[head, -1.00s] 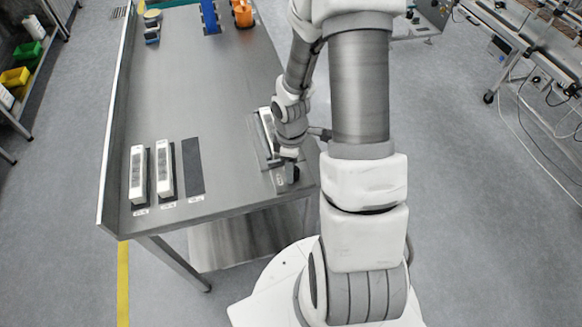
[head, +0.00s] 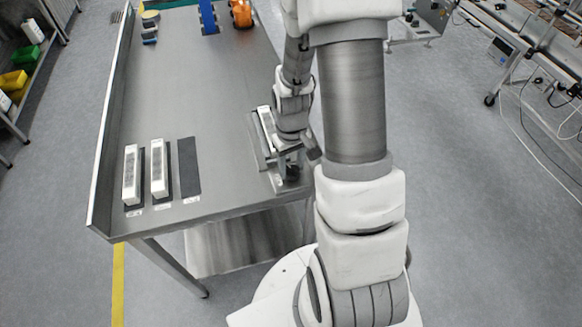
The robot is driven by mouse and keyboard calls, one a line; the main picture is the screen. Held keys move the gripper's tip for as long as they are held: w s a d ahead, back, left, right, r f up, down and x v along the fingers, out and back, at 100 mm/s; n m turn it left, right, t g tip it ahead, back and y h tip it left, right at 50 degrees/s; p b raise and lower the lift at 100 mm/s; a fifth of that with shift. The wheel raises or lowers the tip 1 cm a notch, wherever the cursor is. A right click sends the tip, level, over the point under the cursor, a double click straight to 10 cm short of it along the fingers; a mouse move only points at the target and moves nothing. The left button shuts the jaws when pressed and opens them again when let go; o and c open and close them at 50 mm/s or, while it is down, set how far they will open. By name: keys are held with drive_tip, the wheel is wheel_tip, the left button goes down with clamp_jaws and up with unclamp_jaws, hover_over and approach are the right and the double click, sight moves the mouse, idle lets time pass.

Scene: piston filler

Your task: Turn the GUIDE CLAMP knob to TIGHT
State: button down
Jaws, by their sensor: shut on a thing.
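The guide clamp fixture (head: 258,146) is at the right front edge of the steel table, with a white block (head: 266,124) lying along it. At its near end is a small plate that carries the dark GUIDE CLAMP knob (head: 292,178). My gripper (head: 289,165) reaches down over the knob and is shut on it. My wrist and fingers hide much of the knob. Its pointer and the TIGHT mark are too small to read.
Two white blocks (head: 131,175) (head: 159,168) stand on dark strips at the table's left front, beside an empty dark strip (head: 189,167). Blue (head: 208,17) and orange (head: 241,14) objects stand at the back. The table's middle is clear.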

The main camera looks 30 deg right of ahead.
sight(292, 169)
drive_tip(key=m+b, duration=0.1)
drive_tip(key=m, duration=0.4)
drive_tip(key=shift+d+m, duration=0.1)
drive_tip(key=shift+m, duration=0.2)
idle(0.4)
drive_tip(key=shift+c, duration=1.8)
unclamp_jaws()
wheel_tip(292, 169, up, 18)
drive_tip(key=p, duration=0.2)
drive_tip(key=shift+f, duration=0.25)
